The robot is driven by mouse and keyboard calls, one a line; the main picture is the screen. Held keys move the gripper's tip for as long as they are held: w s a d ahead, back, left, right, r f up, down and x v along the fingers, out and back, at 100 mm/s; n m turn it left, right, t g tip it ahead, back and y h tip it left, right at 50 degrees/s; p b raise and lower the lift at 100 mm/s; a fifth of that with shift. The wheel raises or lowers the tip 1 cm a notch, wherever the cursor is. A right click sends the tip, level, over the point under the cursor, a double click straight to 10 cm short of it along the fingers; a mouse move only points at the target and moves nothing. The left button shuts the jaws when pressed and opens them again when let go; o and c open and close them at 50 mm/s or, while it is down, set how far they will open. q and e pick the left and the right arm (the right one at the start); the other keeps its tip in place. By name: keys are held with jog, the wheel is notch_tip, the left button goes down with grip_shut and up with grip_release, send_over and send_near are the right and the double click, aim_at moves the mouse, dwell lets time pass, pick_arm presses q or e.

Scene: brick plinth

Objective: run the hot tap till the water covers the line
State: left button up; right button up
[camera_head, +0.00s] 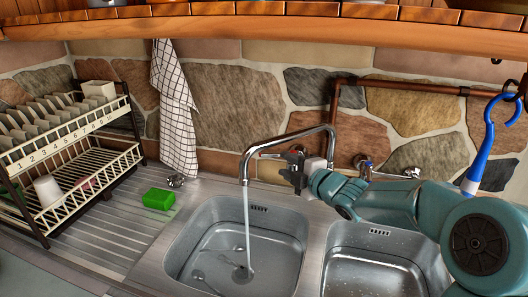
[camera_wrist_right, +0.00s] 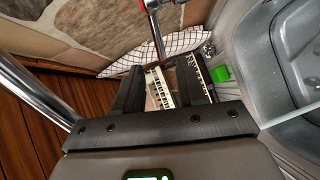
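The chrome tap (camera_head: 290,135) arches over the left basin (camera_head: 190,247), and a stream of water (camera_head: 247,220) falls from its spout. Shallow water seems to lie around the dark drain (camera_head: 242,272); I cannot make out a fill line. My right gripper (camera_head: 296,166) is beside the tap's base, at the left handle, which is mostly hidden behind it. In the right wrist view, the gripper (camera_wrist_right: 160,75) has its fingers apart, with a gap between them. A chrome lever with a red mark (camera_wrist_right: 156,32) shows just beyond the fingertips. My left gripper is out of view.
A right handle with a blue mark (camera_head: 368,166) stands behind my right arm. The right basin (camera_head: 345,235) is beside the left one. A green sponge (camera_head: 159,199), dish rack (camera_head: 75,165) and hanging checked towel (camera_head: 176,110) are left. A blue brush (camera_head: 485,150) hangs at right.

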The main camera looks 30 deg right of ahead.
aim_at(269, 156)
jog(key=w+p, duration=0.1)
jog(key=w, duration=0.2)
jog(key=w+f, duration=0.1)
jog(key=w, duration=0.3)
jog(key=w+p, duration=0.1)
jog(key=w, duration=0.3)
jog(key=shift+a+f+p, duration=0.25)
jog(key=shift+p, duration=0.1)
grip_shut()
